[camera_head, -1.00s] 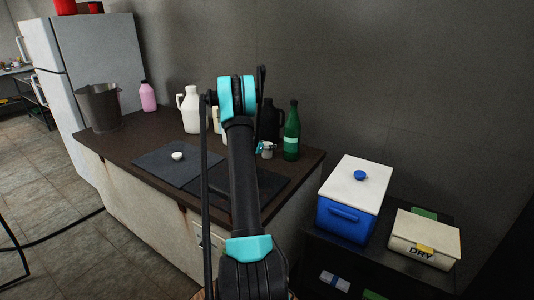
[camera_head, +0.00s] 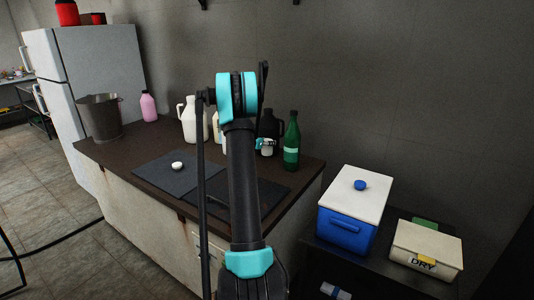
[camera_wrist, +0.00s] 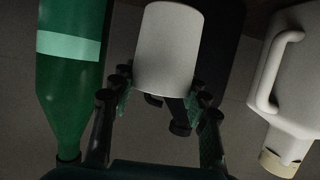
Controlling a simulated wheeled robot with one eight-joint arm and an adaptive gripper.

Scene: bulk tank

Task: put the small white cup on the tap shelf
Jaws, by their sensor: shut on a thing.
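The small white cup (camera_wrist: 168,48) is between the fingers of my gripper (camera_wrist: 160,110) in the wrist view, and the fingers are shut on it. In the head view the cup (camera_head: 267,150) shows just left of the green bottle, below the teal fingertips (camera_head: 265,142), partly hidden by my arm. It appears to be held a little above the counter. I cannot make out the tap shelf in either view.
A green bottle (camera_head: 291,141) stands close right of the cup, with a black jug (camera_head: 270,122) behind it. A white jug (camera_head: 189,120), pink bottle (camera_head: 148,106) and bucket (camera_head: 100,117) stand left. A white round piece (camera_head: 177,166) lies on a dark mat (camera_head: 160,178).

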